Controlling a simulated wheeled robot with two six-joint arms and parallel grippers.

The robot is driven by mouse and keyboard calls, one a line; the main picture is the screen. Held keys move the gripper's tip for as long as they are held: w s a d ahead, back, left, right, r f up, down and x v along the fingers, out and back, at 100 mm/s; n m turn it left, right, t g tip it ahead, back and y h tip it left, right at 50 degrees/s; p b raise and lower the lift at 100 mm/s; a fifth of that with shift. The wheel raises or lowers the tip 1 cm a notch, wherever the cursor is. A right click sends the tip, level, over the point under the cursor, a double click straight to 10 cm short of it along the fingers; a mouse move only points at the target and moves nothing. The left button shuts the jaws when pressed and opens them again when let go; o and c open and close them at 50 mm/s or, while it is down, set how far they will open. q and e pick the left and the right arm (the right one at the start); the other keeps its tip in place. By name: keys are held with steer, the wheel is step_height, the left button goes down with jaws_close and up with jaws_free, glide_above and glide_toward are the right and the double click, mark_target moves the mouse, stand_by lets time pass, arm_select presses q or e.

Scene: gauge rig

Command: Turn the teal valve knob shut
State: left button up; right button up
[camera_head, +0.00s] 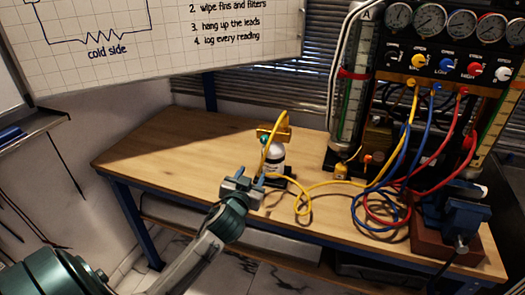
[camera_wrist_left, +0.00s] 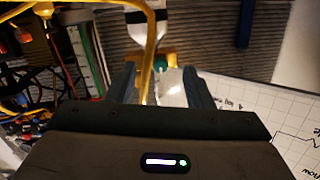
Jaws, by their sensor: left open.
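The teal valve knob (camera_head: 264,140) sits on the left side of a brass valve (camera_head: 276,131) on top of a white bottle (camera_head: 274,157) standing on the bench. A yellow hose loops over the valve and partly covers it. My left gripper (camera_head: 258,181) is open, in front of the bottle and below knob height in the head view. In the left wrist view the knob (camera_wrist_left: 160,65) shows between the two finger tips, beyond them, with the hose passing across beside it. No contact with the knob is visible. My right gripper is not in view.
The wooden bench (camera_head: 180,150) is clear to the left of the bottle. Yellow, blue and red hoses (camera_head: 375,205) lie on the right, running to a gauge panel (camera_head: 460,65). A dark blue vise (camera_head: 455,210) stands at the front right. A whiteboard (camera_head: 170,40) hangs behind.

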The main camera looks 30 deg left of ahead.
mark_target(264, 141)
arm_select(q)
steer(key=shift+t, duration=0.7)
steer(key=w+a+r+p, duration=0.1)
steer(key=w, duration=0.2)
steer(key=w+a+r, duration=0.1)
steer(key=w, duration=0.3)
steer(key=w+a+r+p, duration=0.1)
steer(key=w, duration=0.2)
steer(key=shift+w+a+r+p, duration=0.1)
steer(key=shift+w+r+p, duration=0.05)
steer(key=shift+r+p, duration=0.2)
steer(key=shift+w+a+f, duration=0.1)
steer(key=shift+w+a, duration=0.1)
steer(key=shift+w, duration=0.45)
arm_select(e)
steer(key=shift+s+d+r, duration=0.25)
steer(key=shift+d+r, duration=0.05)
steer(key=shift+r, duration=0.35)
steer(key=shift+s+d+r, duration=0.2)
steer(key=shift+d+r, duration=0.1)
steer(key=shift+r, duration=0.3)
arm_select(q)
steer(key=c, duration=1)
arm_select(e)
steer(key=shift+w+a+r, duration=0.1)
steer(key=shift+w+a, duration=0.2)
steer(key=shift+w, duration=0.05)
